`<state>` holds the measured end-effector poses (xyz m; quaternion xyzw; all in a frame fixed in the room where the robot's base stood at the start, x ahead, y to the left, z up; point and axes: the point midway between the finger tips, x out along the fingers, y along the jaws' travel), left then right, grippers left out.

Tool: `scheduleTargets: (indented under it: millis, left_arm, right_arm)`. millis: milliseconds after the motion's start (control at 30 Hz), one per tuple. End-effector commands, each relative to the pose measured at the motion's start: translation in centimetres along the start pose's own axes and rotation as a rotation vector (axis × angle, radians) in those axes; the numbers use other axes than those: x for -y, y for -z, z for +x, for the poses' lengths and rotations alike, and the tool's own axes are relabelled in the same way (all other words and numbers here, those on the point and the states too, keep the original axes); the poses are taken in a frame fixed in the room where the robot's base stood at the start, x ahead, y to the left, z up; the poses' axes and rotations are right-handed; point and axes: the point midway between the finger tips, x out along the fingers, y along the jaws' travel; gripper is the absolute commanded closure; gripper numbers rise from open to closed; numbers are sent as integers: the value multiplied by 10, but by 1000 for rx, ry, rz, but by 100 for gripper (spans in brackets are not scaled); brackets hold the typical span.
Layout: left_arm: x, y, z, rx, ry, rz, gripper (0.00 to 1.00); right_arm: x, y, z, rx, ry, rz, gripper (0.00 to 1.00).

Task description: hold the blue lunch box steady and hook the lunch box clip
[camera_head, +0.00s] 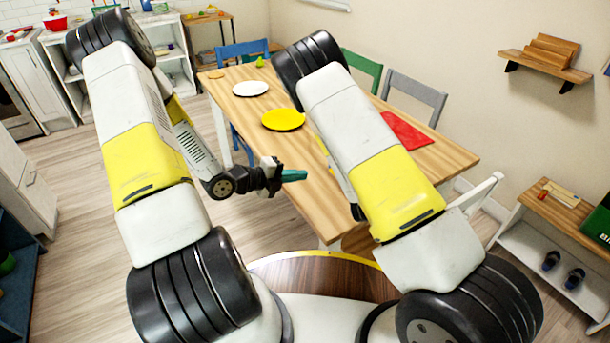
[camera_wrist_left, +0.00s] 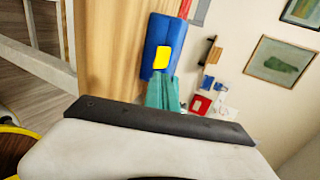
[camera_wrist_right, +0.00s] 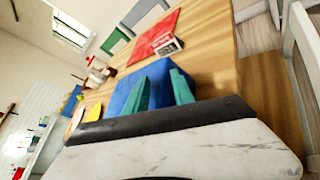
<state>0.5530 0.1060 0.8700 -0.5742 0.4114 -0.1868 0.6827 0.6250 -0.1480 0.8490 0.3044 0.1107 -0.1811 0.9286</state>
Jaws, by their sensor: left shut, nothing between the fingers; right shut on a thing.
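The blue lunch box (camera_wrist_left: 153,38) lies on the wooden table in the left wrist view, with a yellow clip (camera_wrist_left: 162,57) on its near part. It also shows in the right wrist view (camera_wrist_right: 122,92); in the head view my right arm hides it. My left gripper (camera_head: 293,175) has teal fingers, shut and empty, beside the table's near edge. In the left wrist view its fingertips (camera_wrist_left: 162,84) point toward the box just below the clip; I cannot tell if they touch. My right gripper (camera_wrist_right: 160,78) is shut on the lunch box, a teal finger on either side.
On the table (camera_head: 235,110) are a white plate (camera_head: 250,88), a yellow plate (camera_head: 283,119) and a red mat (camera_head: 405,130). A small red and white item (camera_wrist_right: 166,45) lies near the box. Chairs stand along the far side. A low shelf (camera_head: 555,230) is at right.

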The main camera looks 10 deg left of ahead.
Motion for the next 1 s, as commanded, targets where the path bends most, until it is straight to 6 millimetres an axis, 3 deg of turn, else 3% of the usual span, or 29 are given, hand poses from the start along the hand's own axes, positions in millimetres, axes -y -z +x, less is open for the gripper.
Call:
scheduleTargets:
  millis: [33, 333, 533, 700, 867, 1000]
  left_arm:
    - [0, 0, 0, 0, 0, 0, 100]
    - [0, 0, 0, 0, 0, 0, 98]
    - [-5, -14, 7, 37, -65, -35, 59]
    - [-16, -57, 19, 183, -261, -193, 27]
    - [-10, -91, 23, 382, -435, -460, 27]
    - [13, -92, 26, 531, -524, -746, 27]
  right_arm:
    - [5, 9, -2, -25, 12, -8, 100]
    - [5, 9, -2, -25, 12, -9, 100]
    - [5, 10, -2, -25, 12, -9, 100]
    - [5, 10, -2, -25, 12, -9, 100]
    - [5, 10, -2, -25, 12, -9, 100]
    - [5, 10, -2, -25, 12, -9, 100]
